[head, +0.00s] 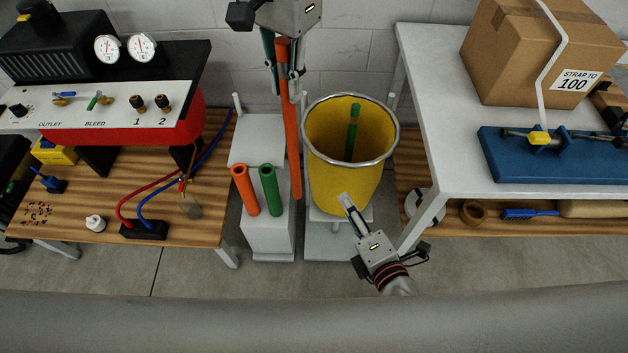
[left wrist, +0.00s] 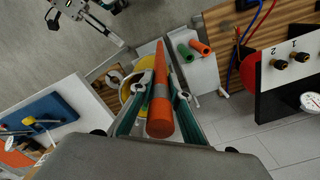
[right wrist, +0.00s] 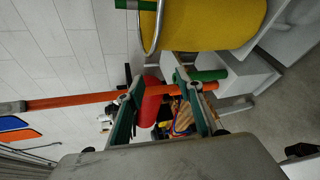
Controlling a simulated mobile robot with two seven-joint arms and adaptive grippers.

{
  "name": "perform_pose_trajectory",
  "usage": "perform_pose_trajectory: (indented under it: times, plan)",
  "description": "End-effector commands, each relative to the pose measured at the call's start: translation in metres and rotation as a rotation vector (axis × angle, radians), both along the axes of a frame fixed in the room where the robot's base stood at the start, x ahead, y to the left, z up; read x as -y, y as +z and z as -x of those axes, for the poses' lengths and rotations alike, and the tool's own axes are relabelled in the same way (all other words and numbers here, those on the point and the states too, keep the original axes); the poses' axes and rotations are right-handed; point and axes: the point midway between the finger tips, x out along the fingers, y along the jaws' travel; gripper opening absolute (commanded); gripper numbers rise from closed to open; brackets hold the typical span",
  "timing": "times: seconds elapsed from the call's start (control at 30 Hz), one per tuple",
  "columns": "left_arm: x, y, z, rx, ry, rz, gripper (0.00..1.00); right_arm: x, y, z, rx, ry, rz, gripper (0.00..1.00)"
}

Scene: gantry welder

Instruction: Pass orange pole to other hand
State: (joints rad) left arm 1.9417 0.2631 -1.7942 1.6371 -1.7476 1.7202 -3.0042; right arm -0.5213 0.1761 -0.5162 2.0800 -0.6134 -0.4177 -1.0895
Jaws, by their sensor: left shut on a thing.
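My left gripper (head: 283,75), at the top of the head view, is shut on the long orange pole (head: 291,140). The pole hangs nearly upright, left of the yellow bucket. In the left wrist view the orange pole (left wrist: 160,115) lies between the left fingers (left wrist: 158,92). My right gripper (head: 345,202) is in front of the bucket, to the right of the pole's lower part, apart from it in the head view. In the right wrist view its fingers (right wrist: 158,102) are spread. The orange pole (right wrist: 75,101) runs towards them there; whether it passes between them is unclear.
The yellow bucket (head: 340,185) holds a green pole (head: 353,130). A short orange pole (head: 245,190) and a short green pole (head: 271,190) stand in a grey stand (head: 268,235). Benches flank both sides: the left carries a gauge panel (head: 100,105), the right a cardboard box (head: 530,55).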

Motion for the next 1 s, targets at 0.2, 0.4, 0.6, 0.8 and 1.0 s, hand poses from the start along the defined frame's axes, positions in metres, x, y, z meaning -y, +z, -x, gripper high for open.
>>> perform_pose_trajectory:
  times: [0.2, 0.4, 0.6, 0.8, 1.0]
  plan:
    - [0.000, 0.000, 0.000, 0.001, 0.000, 0.001, 0.00, -0.042, 0.064, 0.000, 0.325, 0.193, 0.492, 0.36]
    - [0.000, 0.000, 0.000, 0.001, 0.000, 0.001, 0.00, -0.068, 0.113, 0.007, 0.578, 0.275, 0.869, 0.36]
    - [0.000, 0.000, 0.000, 0.001, 0.000, 0.001, 0.00, -0.081, 0.137, 0.014, 0.709, 0.298, 1.069, 0.36]
    - [0.000, 0.000, 0.000, 0.001, 0.000, 0.001, 0.00, -0.087, 0.143, 0.005, 0.736, 0.296, 1.111, 0.36]
    - [0.000, 0.000, 0.000, 0.001, 0.000, 0.001, 0.00, -0.100, 0.143, -0.025, 0.735, 0.296, 1.109, 0.36]
